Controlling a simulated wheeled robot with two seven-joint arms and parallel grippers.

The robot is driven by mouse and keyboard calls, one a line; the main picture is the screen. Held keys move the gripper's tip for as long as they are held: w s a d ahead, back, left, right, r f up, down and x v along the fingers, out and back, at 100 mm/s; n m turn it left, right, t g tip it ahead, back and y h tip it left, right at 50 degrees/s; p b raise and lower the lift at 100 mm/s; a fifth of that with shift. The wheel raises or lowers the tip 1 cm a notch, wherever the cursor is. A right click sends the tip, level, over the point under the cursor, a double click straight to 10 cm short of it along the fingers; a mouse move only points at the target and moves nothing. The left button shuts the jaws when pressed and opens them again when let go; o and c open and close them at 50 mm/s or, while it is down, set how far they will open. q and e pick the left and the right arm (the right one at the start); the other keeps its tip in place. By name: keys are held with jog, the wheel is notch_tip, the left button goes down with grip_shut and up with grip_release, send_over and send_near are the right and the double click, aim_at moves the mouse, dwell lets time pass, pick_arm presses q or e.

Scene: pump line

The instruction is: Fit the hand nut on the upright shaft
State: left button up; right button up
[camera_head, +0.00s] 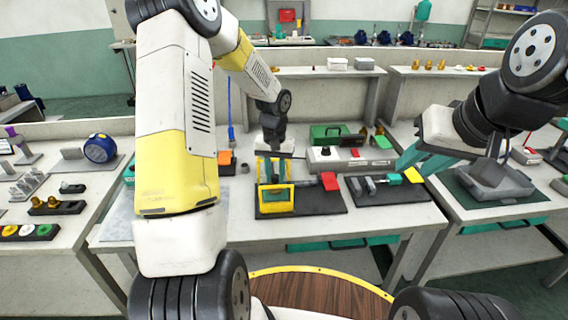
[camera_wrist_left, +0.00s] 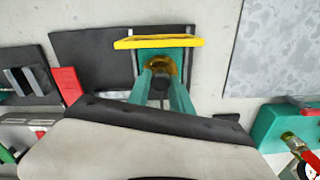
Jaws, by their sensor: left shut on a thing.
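A brass-coloured round part, which looks like the hand nut (camera_wrist_left: 160,65), sits between the fingertips of my left gripper (camera_wrist_left: 161,78) in the left wrist view. The gripper is shut on it. In the head view my left gripper (camera_head: 268,169) points down at a fixture with a yellow frame (camera_head: 291,197) on a black board. The same yellow frame (camera_wrist_left: 160,42) lies just beyond the fingertips in the wrist view. The upright shaft cannot be made out; a dark round shape shows between the fingers. My right gripper (camera_head: 421,161) hangs empty at the right, its teal fingers apart.
A second black board (camera_head: 398,194) with a grey clamp and a teal block lies to the right. A red block (camera_head: 329,181) stands beside the fixture. A green case (camera_head: 328,134) and a grey box (camera_head: 335,160) stand behind. The front table strip is clear.

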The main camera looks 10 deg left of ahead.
pick_arm(q)
jog(key=shift+f, duration=0.15)
dwell(0.4)
jog(key=o, duration=1.1)
jog(key=shift+c, duration=0.2)
jog(key=shift+r, duration=3)
notch_tip(320, 180, up, 8)
jog(key=shift+f, duration=0.1)
